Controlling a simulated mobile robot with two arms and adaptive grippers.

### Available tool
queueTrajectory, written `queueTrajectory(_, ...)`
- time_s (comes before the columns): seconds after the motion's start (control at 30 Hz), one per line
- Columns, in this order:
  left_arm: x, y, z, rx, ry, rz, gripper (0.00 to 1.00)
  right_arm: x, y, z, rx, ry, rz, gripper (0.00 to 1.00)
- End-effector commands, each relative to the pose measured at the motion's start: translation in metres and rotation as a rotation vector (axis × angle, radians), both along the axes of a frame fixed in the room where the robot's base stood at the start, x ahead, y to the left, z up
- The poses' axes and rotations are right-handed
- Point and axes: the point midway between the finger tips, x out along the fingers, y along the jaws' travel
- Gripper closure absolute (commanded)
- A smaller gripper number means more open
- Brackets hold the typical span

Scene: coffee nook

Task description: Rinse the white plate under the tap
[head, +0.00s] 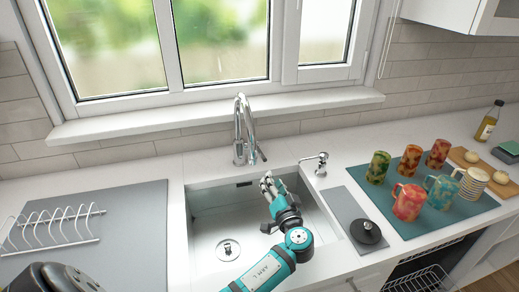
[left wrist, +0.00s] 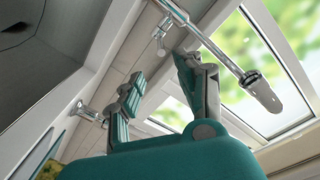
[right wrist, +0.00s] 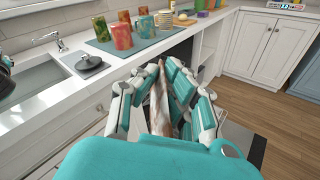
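The chrome tap (head: 240,130) stands behind the sink (head: 205,215), with no water seen running. My left gripper (head: 268,182) is over the sink, in front of and below the tap. In the left wrist view its fingers (left wrist: 158,75) are apart with nothing between them, and the tap's spout (left wrist: 262,92) shows beyond. In the right wrist view my right gripper (right wrist: 160,90) is shut on a thin white thing with brown smears, seen nearly edge-on, which looks like the white plate (right wrist: 160,108). It is held in front of the counter. The head view does not show the plate.
A wire dish rack (head: 60,225) stands on a grey mat at the left. Several mugs and cups stand on a teal mat (head: 425,225) at the right. A dark round lid-like thing (head: 367,232) and a small chrome dispenser (head: 320,163) are beside the sink. The sink basin is empty.

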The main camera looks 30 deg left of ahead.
Motion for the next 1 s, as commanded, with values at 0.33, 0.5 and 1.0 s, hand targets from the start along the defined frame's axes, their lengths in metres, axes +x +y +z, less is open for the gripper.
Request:
queueTrajectory(0.33, 0.020, 0.022, 0.001, 0.004, 0.000, 0.002, 0.64, 0.000, 0.000, 0.001, 0.000, -0.002, 0.000, 1.00)
queueTrajectory(0.5, 0.043, 0.049, 0.001, 0.003, 0.000, 0.003, 0.64, 0.000, 0.000, -0.002, 0.000, -0.002, 0.000, 1.00)
queueTrajectory(1.0, 0.081, 0.089, 0.000, 0.000, 0.000, 0.000, 0.64, 0.000, 0.000, -0.012, 0.000, -0.004, 0.001, 1.00)
